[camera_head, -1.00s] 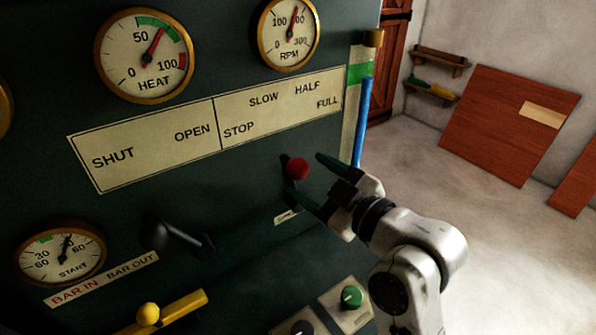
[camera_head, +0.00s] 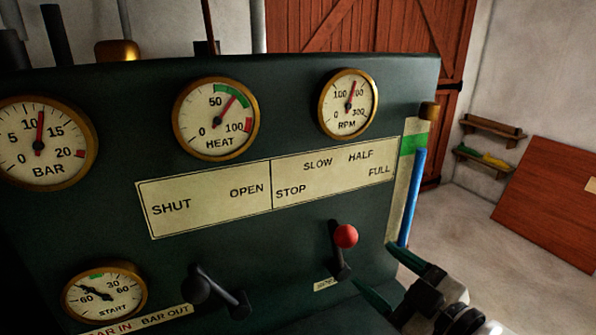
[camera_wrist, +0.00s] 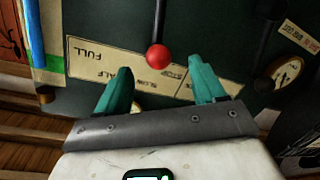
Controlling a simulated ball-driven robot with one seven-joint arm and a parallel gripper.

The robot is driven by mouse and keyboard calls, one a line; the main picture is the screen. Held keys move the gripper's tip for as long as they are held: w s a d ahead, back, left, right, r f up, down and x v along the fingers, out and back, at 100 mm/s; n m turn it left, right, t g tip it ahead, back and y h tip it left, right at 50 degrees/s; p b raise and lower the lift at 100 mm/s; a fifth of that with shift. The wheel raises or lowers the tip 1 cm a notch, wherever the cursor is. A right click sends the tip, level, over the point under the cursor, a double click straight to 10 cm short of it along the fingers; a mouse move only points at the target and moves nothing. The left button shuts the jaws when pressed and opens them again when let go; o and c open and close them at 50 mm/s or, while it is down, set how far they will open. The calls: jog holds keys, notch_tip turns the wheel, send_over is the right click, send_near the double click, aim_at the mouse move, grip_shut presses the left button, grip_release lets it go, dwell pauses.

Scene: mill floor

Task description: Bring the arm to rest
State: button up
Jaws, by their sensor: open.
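My gripper (camera_head: 396,277) is open and empty at the lower right of the head view. Its two green fingers stand apart, below and to the right of a red-knobbed lever (camera_head: 346,236) on the dark green panel. In the wrist view the red knob (camera_wrist: 159,56) shows beyond the gap between the fingers (camera_wrist: 160,85), with nothing held between them. Part of my arm is cut off by the lower edge of the head view.
The panel carries a BAR gauge (camera_head: 38,143), a HEAT gauge (camera_head: 216,119), an RPM gauge (camera_head: 348,104) and a START gauge (camera_head: 104,292). A black lever (camera_head: 215,290) juts out at the lower middle. A blue tube (camera_head: 412,197) stands at the panel's right edge. Open floor (camera_head: 455,235) lies right.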

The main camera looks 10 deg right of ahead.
jog(key=s+d+f+m+g+h, duration=0.1)
jog(key=s+f+m+g, duration=0.1)
jog(key=f, duration=0.5)
jog(key=s+d+f+m+g+h, duration=0.1)
jog(key=s+d+f+m+g, duration=0.1)
jog(key=s+f, duration=0.3)
jog(key=s+d+f+m+g+h, duration=0.1)
jog(key=s+f+m+g+h, duration=0.1)
jog(key=f, duration=0.8)
jog(key=shift+s+d+g, duration=0.4)
jog(key=shift+s+g, duration=0.35)
jog(key=shift+g, duration=0.05)
jog(key=s+d+f+m+g+h, duration=0.1)
jog(key=s+d+f+m+g, duration=0.1)
jog(key=s+f, duration=0.3)
jog(key=s+d+f+m+g+h, duration=0.1)
jog(key=s+d+f+m+g, duration=0.2)
jog(key=s, duration=0.9)
notch_tip(320, 180, down, 3)
jog(key=shift+r+g+h, duration=0.1)
jog(key=shift+g+h, duration=0.3)
jog(key=shift+g, duration=0.6)
